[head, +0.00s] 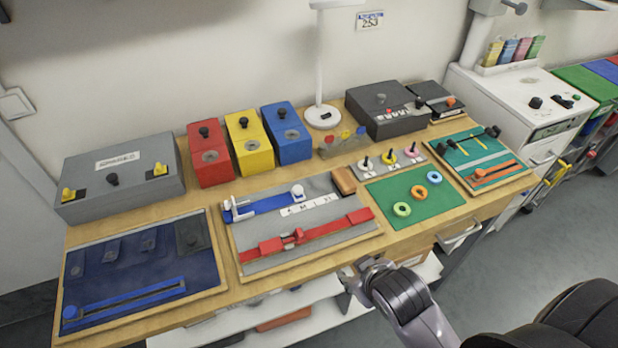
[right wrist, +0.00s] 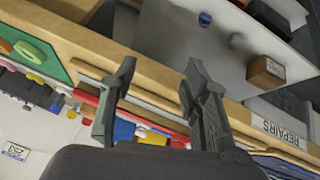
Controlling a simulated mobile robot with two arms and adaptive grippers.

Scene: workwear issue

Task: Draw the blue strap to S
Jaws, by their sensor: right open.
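The blue strap (head: 265,204) lies along the back of a grey board (head: 330,246), with a white fitting (head: 236,210) at its left end. A white slider with a knob (head: 298,191) sits at the strap's right end. A white strip with size letters (head: 311,205) lies just in front; which letter lines up with the slider is too small to tell. My right gripper (head: 352,277) is beyond the bench's front edge, apart from the strap. In the right wrist view it (right wrist: 158,88) is open, with nothing between its fingers. My left gripper is out of view.
A red strap with a buckle (head: 291,239) lies in front on the same board. A green mat with rings (head: 397,214) is to the right, a dark blue board (head: 150,255) to the left. Red, yellow and blue boxes (head: 248,144) stand behind. A drawer handle (head: 460,237) protrudes in front.

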